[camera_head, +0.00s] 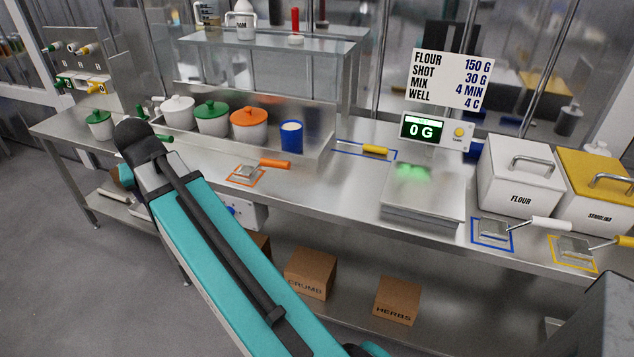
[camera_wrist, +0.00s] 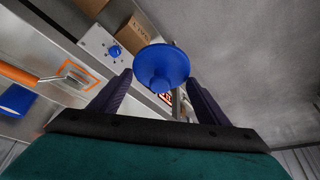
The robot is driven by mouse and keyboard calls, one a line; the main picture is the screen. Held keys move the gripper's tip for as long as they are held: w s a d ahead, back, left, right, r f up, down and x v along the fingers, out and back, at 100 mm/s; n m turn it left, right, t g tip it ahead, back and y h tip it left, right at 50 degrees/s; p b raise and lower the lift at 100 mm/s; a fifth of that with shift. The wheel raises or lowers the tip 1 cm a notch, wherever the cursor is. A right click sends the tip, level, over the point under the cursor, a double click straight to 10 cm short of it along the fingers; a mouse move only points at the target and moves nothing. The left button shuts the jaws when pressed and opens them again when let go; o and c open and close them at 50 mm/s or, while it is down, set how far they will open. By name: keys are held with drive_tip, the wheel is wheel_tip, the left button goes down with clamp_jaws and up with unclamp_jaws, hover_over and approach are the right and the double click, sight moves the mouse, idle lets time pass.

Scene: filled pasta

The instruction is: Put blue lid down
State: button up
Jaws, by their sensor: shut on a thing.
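The blue lid (camera_wrist: 161,62), round with a small knob, is between the two dark fingers of my gripper (camera_wrist: 159,78) in the wrist view. My gripper is shut on it and holds it beyond the front edge of the counter, with floor behind. In the head view my teal arm reaches out to the left; the gripper and lid are hidden there. The blue pot (camera_head: 291,140) stands on the counter without a lid, pale contents showing at its top.
White (camera_head: 177,115), green (camera_head: 212,120) and orange-lidded (camera_head: 249,128) pots stand left of the blue pot. An orange-handled scoop (camera_head: 262,167) lies in front. A scale (camera_head: 422,200) and flour bin (camera_head: 519,185) are to the right. Bare steel counter (camera_head: 335,195) lies between scoop and scale.

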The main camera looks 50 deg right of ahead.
drive_tip(key=s+d+f+m+g, duration=0.1)
drive_tip(key=s+d+m+g, duration=0.1)
drive_tip(key=s+d+m, duration=0.4)
drive_tip(key=s+d+f+m+g+h+b, duration=0.1)
drive_tip(key=s+d+m+g, duration=0.1)
drive_tip(key=s+d+m, duration=0.5)
drive_tip(key=s+d+f+m+g, duration=0.1)
drive_tip(key=s+d+m+g, duration=0.2)
drive_tip(key=s+d, duration=0.9)
drive_tip(key=shift+d+f+m+h+b, duration=0.2)
drive_tip(key=shift+d+m, duration=0.75)
drive_tip(key=shift+d, duration=0.4)
drive_tip(key=shift+d+f+m+h+b, duration=0.1)
drive_tip(key=shift+d+f+m, duration=0.1)
drive_tip(key=shift+d+m, duration=0.95)
drive_tip(key=shift+s+d, duration=0.45)
drive_tip(key=d+p, duration=0.1)
drive_tip(key=d, duration=0.4)
drive_tip(key=d+f+p, duration=0.1)
drive_tip(key=d, duration=0.4)
drive_tip(key=d+p, duration=0.2)
drive_tip(key=d, duration=0.3)
drive_tip(key=shift+w+d+f, duration=0.1)
drive_tip(key=shift+d+f, duration=0.1)
drive_tip(key=shift+d, duration=0.3)
drive_tip(key=shift+f, duration=0.1)
drive_tip(key=shift+f+p, duration=0.65)
drive_tip(key=shift+f, duration=1.05)
